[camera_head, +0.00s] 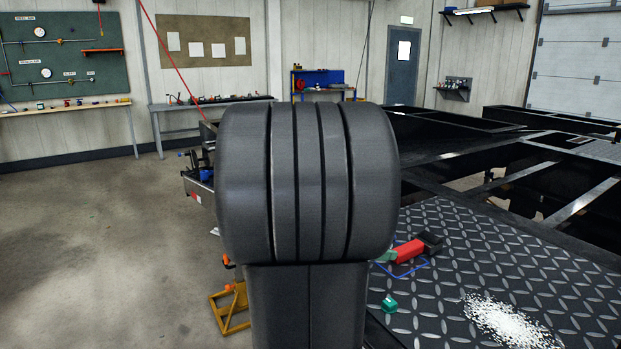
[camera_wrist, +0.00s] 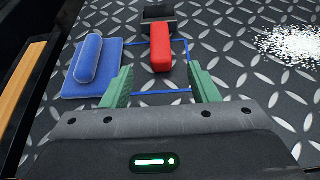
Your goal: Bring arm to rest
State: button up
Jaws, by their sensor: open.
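My gripper (camera_wrist: 160,84) is open, with its two green fingers spread apart and nothing between them in the wrist view. Just beyond the fingertips a tool with a red handle (camera_wrist: 160,48) and a dark head lies on the diamond-plate deck (camera_wrist: 225,35), within a blue outline. In the head view the red-handled tool (camera_head: 408,251) lies right of my dark arm, and the green fingertips of my gripper (camera_head: 387,280) show beside it. The rest of my gripper is hidden behind my arm. Whether the fingertips touch the deck is unclear.
A blue block with a rounded handle (camera_wrist: 90,62) lies left of the red tool. A white granular pile (camera_head: 506,322) lies on the deck to the right. An orange stand (camera_head: 230,306) is on the floor at left. Open black trailer beams (camera_head: 545,148) extend behind the deck.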

aim_at(400, 250)
jog(key=b+x, duration=0.2)
jog(key=x, duration=0.8)
